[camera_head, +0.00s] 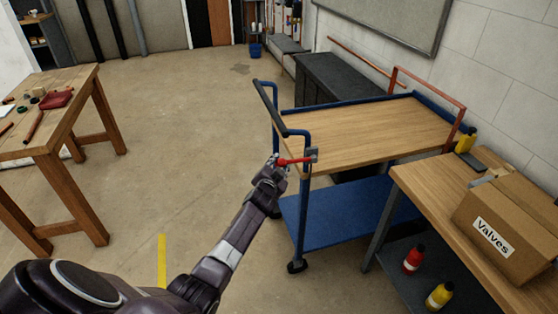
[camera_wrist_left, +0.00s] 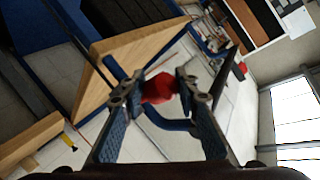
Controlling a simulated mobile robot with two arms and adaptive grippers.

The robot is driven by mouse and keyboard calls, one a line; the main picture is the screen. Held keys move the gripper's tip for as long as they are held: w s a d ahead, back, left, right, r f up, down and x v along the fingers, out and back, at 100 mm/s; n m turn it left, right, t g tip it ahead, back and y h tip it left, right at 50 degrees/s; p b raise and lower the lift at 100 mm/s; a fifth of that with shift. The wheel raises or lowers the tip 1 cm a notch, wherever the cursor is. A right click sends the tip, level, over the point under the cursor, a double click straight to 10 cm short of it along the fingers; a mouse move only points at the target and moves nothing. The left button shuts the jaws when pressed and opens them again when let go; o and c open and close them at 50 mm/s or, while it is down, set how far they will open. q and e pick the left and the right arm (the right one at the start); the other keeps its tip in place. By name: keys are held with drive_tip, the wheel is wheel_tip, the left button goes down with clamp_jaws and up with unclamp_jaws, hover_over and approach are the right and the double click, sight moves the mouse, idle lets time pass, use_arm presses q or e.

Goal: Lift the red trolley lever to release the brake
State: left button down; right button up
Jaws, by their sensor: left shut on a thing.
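The red trolley lever (camera_head: 294,161) sticks out to the left from a grey bracket (camera_head: 312,155) at the near corner of the blue trolley (camera_head: 368,134). The trolley has a wooden top and a blue lower shelf. My left gripper (camera_head: 279,164) is at the lever's outer end. In the left wrist view my left gripper (camera_wrist_left: 158,88) has its two fingers on either side of the lever's red end (camera_wrist_left: 159,87), shut on it. The lever looks about level. My right gripper is in neither view.
A wooden bench (camera_head: 425,185) with a Valves box (camera_head: 508,227) stands close to the trolley's right. A wooden table (camera_head: 70,122) stands at the left. The trolley's blue push handle (camera_head: 268,104) rises just above the lever. The floor between is clear.

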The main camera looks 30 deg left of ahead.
use_arm(q)
drive_tip(key=shift+m+g, duration=0.6)
drive_tip(key=shift+m, duration=0.1)
drive_tip(key=r+p, duration=0.1)
drive_tip(key=r, duration=0.1)
drive_tip(key=r+p, duration=0.2)
drive_tip(key=shift+w+d, duration=0.2)
drive_tip(key=shift+w, duration=0.2)
drive_tip(key=shift+w+d+r+m+g+y+p, duration=0.2)
drive_tip(key=shift+r+m+g+p, duration=0.15)
drive_tip(key=shift+p, duration=0.25)
drive_tip(key=shift+w+d+r+m+g+y+p, duration=0.15)
drive_tip(key=shift+r+m+y+p, duration=0.1)
drive_tip(key=shift+r+p, duration=0.25)
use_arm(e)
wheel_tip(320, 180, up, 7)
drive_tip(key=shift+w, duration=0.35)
use_arm(q)
drive_tip(key=shift+f, duration=0.1)
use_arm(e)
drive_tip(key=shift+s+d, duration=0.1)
use_arm(q)
drive_tip(key=c, duration=1.5)
unclamp_jaws()
drive_tip(key=shift+o, duration=0.2)
drive_tip(key=shift+d+f, duration=0.1)
drive_tip(key=shift+f, duration=0.1)
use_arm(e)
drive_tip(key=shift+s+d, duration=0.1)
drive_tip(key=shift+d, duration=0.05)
